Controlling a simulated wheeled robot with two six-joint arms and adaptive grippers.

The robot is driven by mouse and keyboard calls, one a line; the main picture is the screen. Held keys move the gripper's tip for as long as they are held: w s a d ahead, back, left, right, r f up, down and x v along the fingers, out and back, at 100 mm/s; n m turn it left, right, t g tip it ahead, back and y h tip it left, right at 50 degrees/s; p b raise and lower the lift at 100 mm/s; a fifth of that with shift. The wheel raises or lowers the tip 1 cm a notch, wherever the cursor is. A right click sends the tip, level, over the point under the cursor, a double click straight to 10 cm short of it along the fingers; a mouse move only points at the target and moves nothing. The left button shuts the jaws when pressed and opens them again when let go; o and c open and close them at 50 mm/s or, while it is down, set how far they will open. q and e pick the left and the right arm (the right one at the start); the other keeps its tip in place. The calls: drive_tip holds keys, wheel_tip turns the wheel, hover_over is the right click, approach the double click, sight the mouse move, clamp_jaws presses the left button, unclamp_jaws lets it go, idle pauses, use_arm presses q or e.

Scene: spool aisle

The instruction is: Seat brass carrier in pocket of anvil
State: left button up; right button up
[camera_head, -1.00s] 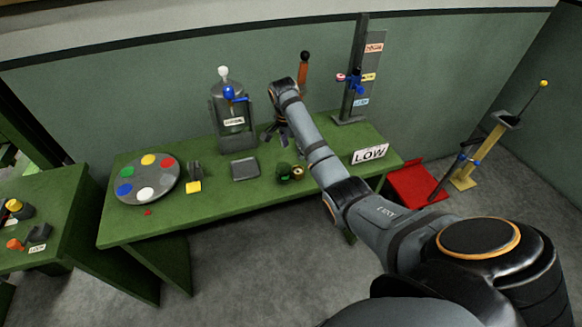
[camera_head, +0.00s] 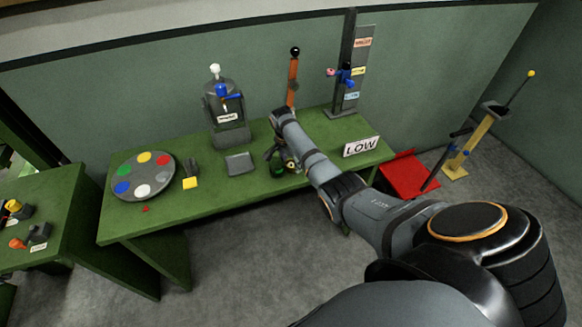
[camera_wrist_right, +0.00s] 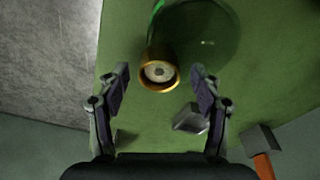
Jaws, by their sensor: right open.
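The brass carrier (camera_wrist_right: 158,73), a brass ring with a pale centre, stands on the green table between the fingertips of my right gripper (camera_wrist_right: 162,78) in the right wrist view. The gripper is open, with a gap on both sides of the brass. In the head view, the right gripper (camera_head: 283,160) is partly hidden by its wrist, low over the brass and green pieces. A dark grey square block (camera_head: 240,163) lies left of it; I cannot tell whether this is the anvil, and no pocket shows clearly. My left gripper is not in view.
A green round piece (camera_head: 276,169) is beside my right gripper. A grey press (camera_head: 229,130) stands behind the block. A disc with coloured spots (camera_head: 143,177) lies at the left. A LOW sign (camera_head: 361,146) stands at the right.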

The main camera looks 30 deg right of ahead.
drive_tip(key=shift+r, duration=0.1)
drive_tip(key=c, duration=1)
drive_tip(key=shift+c, duration=1.3)
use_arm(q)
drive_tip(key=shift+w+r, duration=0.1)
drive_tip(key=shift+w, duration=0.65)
use_arm(e)
drive_tip(key=shift+r, duration=0.25)
drive_tip(key=r, duration=0.3)
drive_tip(key=shift+s+r, duration=0.1)
drive_tip(key=shift+s, duration=0.2)
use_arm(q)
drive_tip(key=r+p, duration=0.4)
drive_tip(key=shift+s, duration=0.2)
use_arm(e)
drive_tip(key=s+a+r, duration=0.2)
drive_tip(key=s+r, duration=0.7)
drive_tip(key=s, duration=0.4)
drive_tip(key=shift+s+r, duration=0.15)
